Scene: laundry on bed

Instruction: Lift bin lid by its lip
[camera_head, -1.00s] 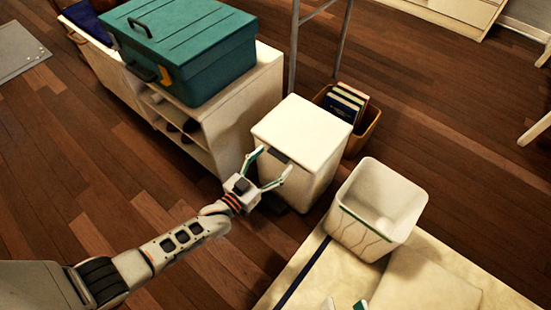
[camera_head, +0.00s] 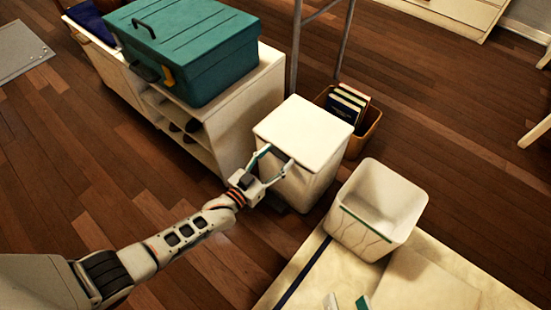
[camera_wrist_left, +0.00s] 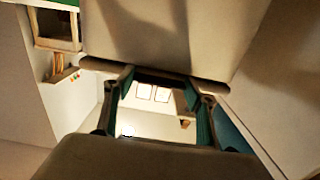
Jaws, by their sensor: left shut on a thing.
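The white bin (camera_head: 312,182) stands on the floor beside the low shelf, with its flat lid (camera_head: 305,125) down on top. My left gripper (camera_head: 277,157) is at the front edge of the lid, its fingers shut on the dark lip there. The left wrist view shows the two teal-padded fingers (camera_wrist_left: 165,105) close up against the bin, with the dark lip between them. The exact contact is hard to make out. My right gripper (camera_head: 347,302) shows only as two fingertips, apart, at the bottom edge of the head view, over the bed.
A low shelf (camera_head: 235,125) carrying a teal box (camera_head: 185,50) stands left of the bin. A basket of books (camera_head: 367,133) is behind it. An open white basket (camera_head: 362,238) sits on the corner of the bed (camera_head: 450,280).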

